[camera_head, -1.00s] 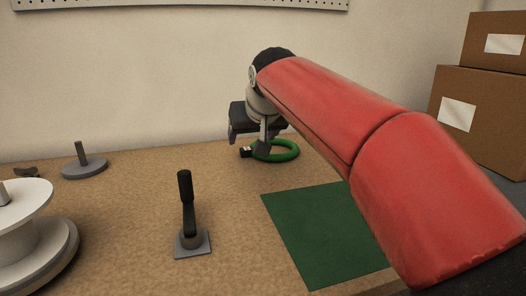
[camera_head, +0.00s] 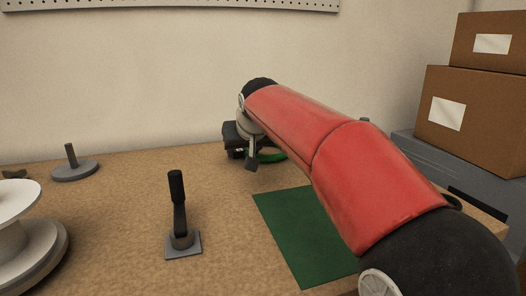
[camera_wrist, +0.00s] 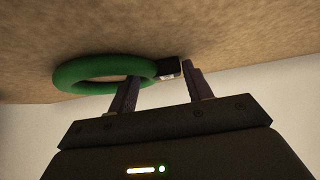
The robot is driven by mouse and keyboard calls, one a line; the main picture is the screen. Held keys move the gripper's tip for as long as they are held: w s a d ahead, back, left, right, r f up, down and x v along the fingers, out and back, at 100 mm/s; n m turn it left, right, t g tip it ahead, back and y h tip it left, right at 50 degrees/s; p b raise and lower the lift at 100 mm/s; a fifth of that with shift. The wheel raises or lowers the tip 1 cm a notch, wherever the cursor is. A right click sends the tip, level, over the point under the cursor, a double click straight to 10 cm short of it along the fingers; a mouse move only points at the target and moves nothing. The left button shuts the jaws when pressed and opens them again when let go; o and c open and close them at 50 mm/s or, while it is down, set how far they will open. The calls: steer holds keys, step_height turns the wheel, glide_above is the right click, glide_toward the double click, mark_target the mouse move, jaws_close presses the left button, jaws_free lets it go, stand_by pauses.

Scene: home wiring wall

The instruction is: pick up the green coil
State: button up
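The green coil (camera_wrist: 88,72) is a ring lying flat on the bench, with a black block (camera_wrist: 166,68) bearing a small white mark on its side. In the head view my arm hides much of the coil (camera_head: 272,156). My gripper (camera_wrist: 163,82) is open, its two fingers apart. In the wrist view the black block shows between the fingertips, and the left finger overlaps the coil's edge. I cannot tell whether either finger touches it. In the head view my gripper (camera_head: 251,162) is low at the bench's back, beside the coil.
A green mat (camera_head: 300,235) lies in front of the coil. Cardboard boxes (camera_head: 480,120) are stacked at right.

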steer(key=c, duration=0.8)
